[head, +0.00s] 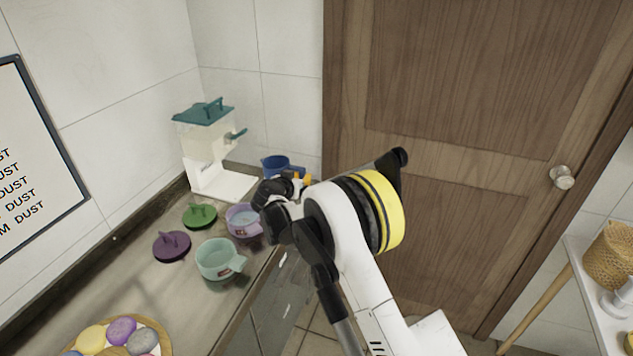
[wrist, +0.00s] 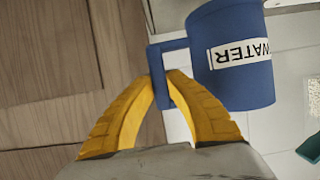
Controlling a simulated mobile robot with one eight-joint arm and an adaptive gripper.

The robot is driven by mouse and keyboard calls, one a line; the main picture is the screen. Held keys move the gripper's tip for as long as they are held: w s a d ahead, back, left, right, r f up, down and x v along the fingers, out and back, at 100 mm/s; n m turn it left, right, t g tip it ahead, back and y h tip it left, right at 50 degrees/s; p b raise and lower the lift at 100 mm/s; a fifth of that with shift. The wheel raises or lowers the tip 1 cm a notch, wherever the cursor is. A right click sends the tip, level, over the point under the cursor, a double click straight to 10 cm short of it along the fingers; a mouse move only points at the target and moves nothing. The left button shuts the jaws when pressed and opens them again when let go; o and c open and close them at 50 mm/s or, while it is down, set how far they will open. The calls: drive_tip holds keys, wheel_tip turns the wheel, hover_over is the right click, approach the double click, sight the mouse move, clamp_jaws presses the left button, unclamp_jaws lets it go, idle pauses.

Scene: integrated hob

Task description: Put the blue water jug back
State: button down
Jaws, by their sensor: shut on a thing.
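The blue water jug (wrist: 236,82) has a white label reading "WATER" and a square handle (wrist: 157,75). In the wrist view my gripper (wrist: 165,82) is shut on the handle with its yellow fingers. In the head view the jug (head: 276,165) shows at the far end of the counter, to the right of the white dispenser. My gripper (head: 300,180) is beside it there, largely hidden by my wrist. Whether the jug touches a surface cannot be told.
A white dispenser with a teal lid (head: 207,145) stands in the back corner. A purple pot (head: 241,220), a mint pot (head: 216,262) and two loose lids (head: 172,246) are on the counter (head: 140,290). A wooden door (head: 450,100) is behind my arm.

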drive_tip(key=f, duration=0.1)
drive_tip(key=f+b, duration=0.2)
drive_tip(key=f, duration=0.1)
drive_tip(key=shift+w+a, duration=0.2)
drive_tip(key=shift+a, duration=0.15)
drive_tip(key=c, duration=1.5)
unclamp_jaws()
